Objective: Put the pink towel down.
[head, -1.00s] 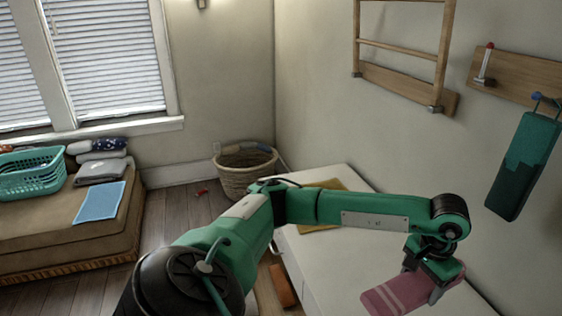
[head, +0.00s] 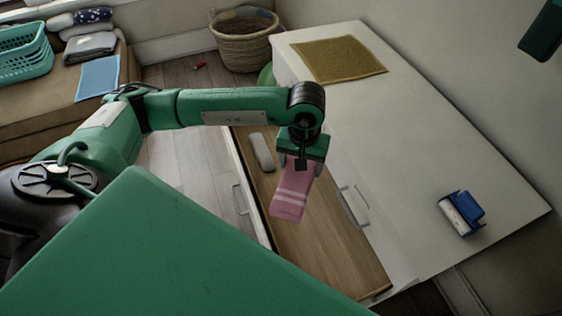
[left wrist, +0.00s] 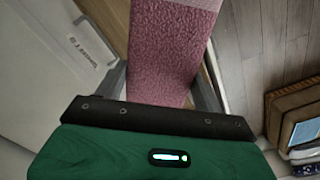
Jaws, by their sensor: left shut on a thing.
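The pink towel (head: 289,196), with pale stripes, hangs from my left gripper (head: 300,164), which is shut on its upper end. In the head view it is in front of the wooden bottom of an open drawer (head: 330,248); its height above that bottom is hard to tell. In the left wrist view the towel (left wrist: 170,50) stretches away from the gripper's dark edge, and its far end is cut off by the frame. My fingertips are mostly hidden there. My right gripper is not in view.
A grey oblong thing (head: 262,152) lies in the drawer. The white cabinet top (head: 400,120) holds a mustard cloth (head: 338,60) and a blue-and-white object (head: 462,212), with free room between. A wicker basket (head: 243,42) stands behind; a bench with a teal basket (head: 22,52) is left.

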